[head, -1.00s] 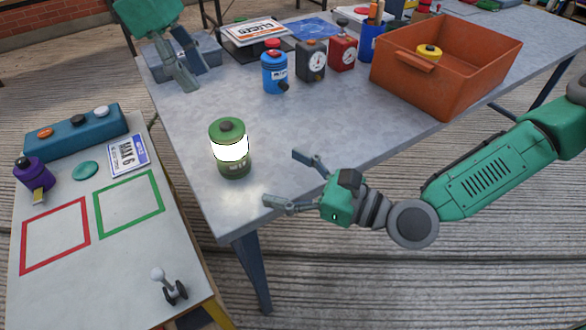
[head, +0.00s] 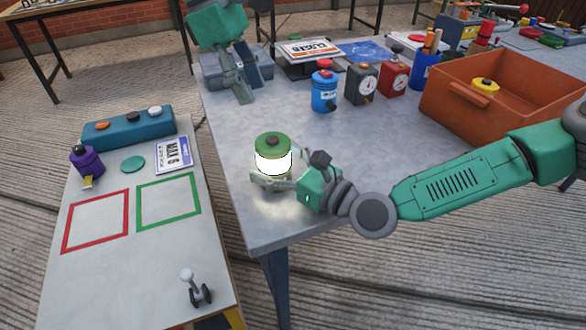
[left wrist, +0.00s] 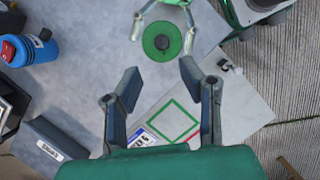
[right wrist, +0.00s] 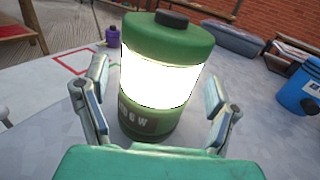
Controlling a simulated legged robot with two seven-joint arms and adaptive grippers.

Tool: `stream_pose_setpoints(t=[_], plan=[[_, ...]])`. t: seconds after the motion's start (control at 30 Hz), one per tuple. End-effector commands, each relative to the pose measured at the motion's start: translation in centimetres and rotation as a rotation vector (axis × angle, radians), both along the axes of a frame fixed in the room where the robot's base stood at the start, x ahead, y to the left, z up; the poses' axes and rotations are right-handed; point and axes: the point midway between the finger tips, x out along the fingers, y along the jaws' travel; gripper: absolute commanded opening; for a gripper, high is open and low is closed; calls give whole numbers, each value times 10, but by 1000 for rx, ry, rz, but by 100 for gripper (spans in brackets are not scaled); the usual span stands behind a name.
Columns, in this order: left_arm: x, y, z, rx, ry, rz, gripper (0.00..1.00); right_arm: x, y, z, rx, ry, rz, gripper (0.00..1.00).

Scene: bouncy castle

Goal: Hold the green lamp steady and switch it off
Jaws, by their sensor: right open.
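The green lamp (head: 273,145) stands upright on the grey table, its white band glowing. A dark button tops its green cap, seen from above in the left wrist view (left wrist: 162,43). My right gripper (head: 277,167) is low at the lamp, open, with one finger on each side. In the right wrist view the lit lamp (right wrist: 160,75) stands between the spread fingers; I cannot tell whether they touch it. My left gripper (head: 242,82) is open and empty, higher up and farther back than the lamp. In the left wrist view its fingers (left wrist: 160,75) are spread.
A blue canister (head: 324,90), dark gauge box (head: 361,83) and red gauge box (head: 394,77) stand behind the lamp. An orange bin (head: 445,105) is at right. A lower side table (head: 150,260) at left has red (head: 96,222) and green (head: 169,201) outlined squares.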

Motion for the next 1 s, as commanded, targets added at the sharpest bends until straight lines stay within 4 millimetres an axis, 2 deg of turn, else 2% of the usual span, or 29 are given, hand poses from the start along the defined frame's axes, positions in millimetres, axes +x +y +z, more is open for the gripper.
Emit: stream_pose_setpoints(t=[0.37, 0.4, 0.47, 0.5, 0.6, 0.63, 0.73, 1.0], plan=[[0, 1, 0, 0, -1, 0, 34, 5, 6, 1, 0, -1, 0, 80], [0, 0, 0, 0, -1, 0, 34, 5, 6, 1, 0, -1, 0, 76], [0, 0, 0, 0, 0, 0, 34, 5, 6, 1, 0, -1, 0, 55], [0, 0, 0, 0, 0, 0, 34, 5, 6, 0, 1, -1, 0, 41], [0, 0, 0, 0, 0, 0, 34, 5, 6, 0, 1, -1, 0, 11], [0, 0, 0, 0, 0, 0, 34, 5, 6, 0, 1, -1, 0, 11], [0, 0, 0, 0, 0, 0, 0, 5, 6, 0, 0, 0, 0, 11], [0, 0, 0, 0, 0, 0, 0, 5, 5, 0, 0, 0, 0, 11]])
